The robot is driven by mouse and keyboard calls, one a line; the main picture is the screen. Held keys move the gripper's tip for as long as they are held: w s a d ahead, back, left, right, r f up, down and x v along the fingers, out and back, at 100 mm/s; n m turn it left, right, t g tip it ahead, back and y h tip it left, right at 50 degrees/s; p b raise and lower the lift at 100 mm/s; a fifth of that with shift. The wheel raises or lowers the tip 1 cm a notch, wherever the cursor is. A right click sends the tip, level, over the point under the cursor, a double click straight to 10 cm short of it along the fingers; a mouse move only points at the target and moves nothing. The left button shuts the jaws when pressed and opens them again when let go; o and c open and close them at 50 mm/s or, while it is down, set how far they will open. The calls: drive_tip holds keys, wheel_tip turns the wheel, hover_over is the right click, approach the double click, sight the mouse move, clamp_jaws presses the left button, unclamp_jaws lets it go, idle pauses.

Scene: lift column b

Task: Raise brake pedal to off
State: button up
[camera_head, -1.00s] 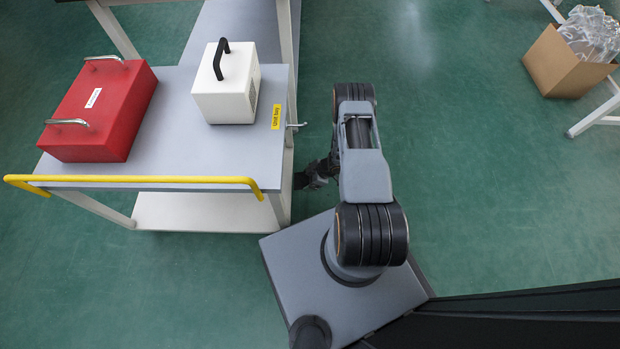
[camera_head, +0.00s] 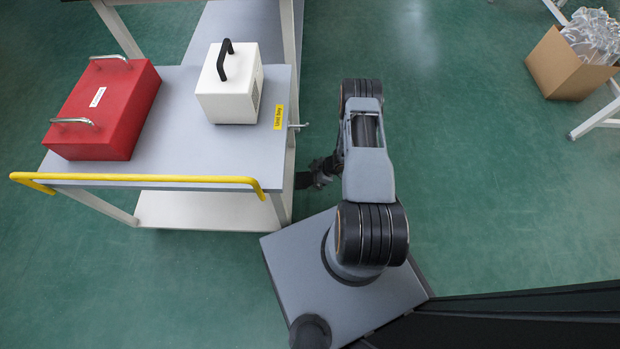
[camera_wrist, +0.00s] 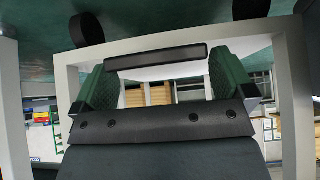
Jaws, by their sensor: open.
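In the wrist view a black bar (camera_wrist: 157,57), which looks like the brake pedal, lies across the picture, slightly tilted, in front of the cart's pale frame. My gripper (camera_wrist: 160,80) is open, with a green finger at each side just below the bar's ends. I cannot tell whether the fingers touch the bar. In the head view the cart (camera_head: 225,150) stands left of my arm, and my gripper (camera_head: 314,177) is low beside its right legs. The pedal does not show clearly in the head view.
A red case (camera_head: 125,112) and a white box with a black handle (camera_head: 235,98) stand on the cart. A yellow rail (camera_head: 150,180) runs along its front edge. Green floor (camera_head: 500,200) is clear to the right. A cardboard box (camera_head: 570,65) stands far right.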

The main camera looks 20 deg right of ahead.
drive_tip(key=p+v, duration=0.3)
drive_tip(key=v, duration=0.8)
drive_tip(key=shift+r+p, duration=0.3)
drive_tip(key=shift+r, duration=0.05)
